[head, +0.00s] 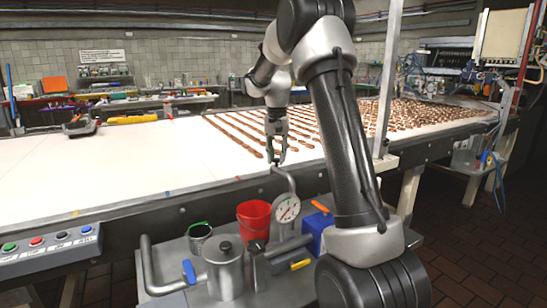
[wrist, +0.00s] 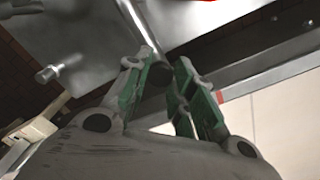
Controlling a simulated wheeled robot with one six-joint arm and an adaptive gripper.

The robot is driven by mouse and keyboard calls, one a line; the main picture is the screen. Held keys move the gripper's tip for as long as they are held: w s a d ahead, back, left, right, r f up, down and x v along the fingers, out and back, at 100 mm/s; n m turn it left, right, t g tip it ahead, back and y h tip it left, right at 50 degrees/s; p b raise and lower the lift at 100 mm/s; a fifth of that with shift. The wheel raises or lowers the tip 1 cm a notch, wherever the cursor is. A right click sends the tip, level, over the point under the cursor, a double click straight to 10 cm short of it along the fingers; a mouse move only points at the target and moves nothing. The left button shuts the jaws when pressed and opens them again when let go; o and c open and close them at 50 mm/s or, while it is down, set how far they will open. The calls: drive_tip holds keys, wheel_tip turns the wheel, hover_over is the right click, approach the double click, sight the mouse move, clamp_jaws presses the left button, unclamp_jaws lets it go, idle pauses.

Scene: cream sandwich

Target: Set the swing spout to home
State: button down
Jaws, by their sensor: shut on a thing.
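The pads hide part of the spout's end.
A steel canister (head: 224,272), a red bucket (head: 254,220), a dark can (head: 200,238) and a blue box (head: 317,232) crowd the cart below. The white belt (head: 110,175) is bare at left; rows of brown pieces (head: 420,115) lie at right. A button panel (head: 48,250) is at lower left.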

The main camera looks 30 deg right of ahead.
drive_tip(key=shift+d, duration=0.2)
idle(0.4)
drive_tip(key=c, duration=1.2)
unclamp_jaws()
drive_tip(key=shift+o, duration=0.2)
wheel_tip(320, 180, up, 12)
drive_tip(key=shift+w, duration=0.1)
wheel_tip(320, 180, down, 5)
drive_tip(key=s+n, duration=0.3)
drive_tip(key=s+a+n+t, duration=0.1)
drive_tip(key=s+a+n, duration=0.1)
drive_tip(key=s, duration=0.8)
drive_tip(key=s+a+n+t, duration=0.2)
drive_tip(key=s+a, duration=0.2)
drive_tip(key=s, duration=0.7)
drive_tip(key=s+a+n+t, duration=0.1)
drive_tip(key=s+a, duration=0.2)
drive_tip(key=s, duration=0.7)
drive_tip(key=shift+s+a+n, duration=0.35)
drive_tip(key=shift+s+n, duration=0.05)
